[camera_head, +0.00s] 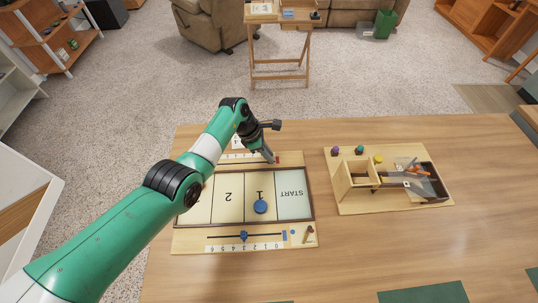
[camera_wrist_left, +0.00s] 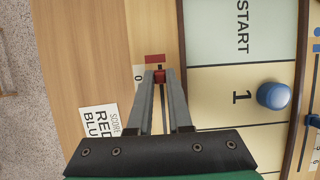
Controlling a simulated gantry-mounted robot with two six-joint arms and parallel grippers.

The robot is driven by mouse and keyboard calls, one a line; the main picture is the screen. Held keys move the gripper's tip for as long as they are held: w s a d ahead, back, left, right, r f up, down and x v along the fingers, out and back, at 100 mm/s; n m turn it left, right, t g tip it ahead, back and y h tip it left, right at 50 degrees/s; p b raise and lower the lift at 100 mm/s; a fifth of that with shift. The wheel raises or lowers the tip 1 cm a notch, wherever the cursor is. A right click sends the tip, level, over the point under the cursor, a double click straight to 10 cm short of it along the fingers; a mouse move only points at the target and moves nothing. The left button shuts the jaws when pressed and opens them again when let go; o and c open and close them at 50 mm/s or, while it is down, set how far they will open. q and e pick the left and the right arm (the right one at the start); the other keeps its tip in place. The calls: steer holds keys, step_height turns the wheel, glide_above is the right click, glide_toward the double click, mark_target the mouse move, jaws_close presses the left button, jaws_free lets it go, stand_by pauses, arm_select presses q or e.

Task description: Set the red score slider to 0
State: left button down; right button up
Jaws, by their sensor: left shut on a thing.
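The red score slider (camera_wrist_left: 159,77) is a small red knob on a track along the game board's far edge. In the wrist view it sits level with the printed 0 (camera_wrist_left: 139,78), beside a red square marker (camera_wrist_left: 154,58). My left gripper (camera_wrist_left: 160,80) is shut on the red knob, its two fingers on either side of it. In the head view my left gripper (camera_head: 271,159) reaches down at the board's far edge, hiding most of the knob and part of the red scale. My right gripper is not in view.
The board (camera_head: 295,238) has lanes marked START, 1 and 2, with a blue puck (camera_head: 261,206) on lane 1. A blue slider (camera_head: 244,237) sits mid-scale on the near edge. A wooden tray set (camera_head: 355,207) stands to the right. Bare table lies between them.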

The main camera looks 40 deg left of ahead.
arm_select(q)
steer(key=shift+w+d, duration=0.1)
steer(key=c, duration=0.8)
jaws_free()
steer(key=shift+w+d, duration=0.1)
steer(key=shift+c, duration=0.2)
steer(key=p+v, duration=0.3)
steer(key=v, duration=0.2)
steer(key=shift+w, duration=0.1)
step_height(320, 180, up, 6)
steer(key=p, duration=0.1)
glide_above(265, 162)
steer(key=s+a, duration=0.2)
steer(key=shift+r, duration=0.1)
steer(key=shift+d, duration=0.1)
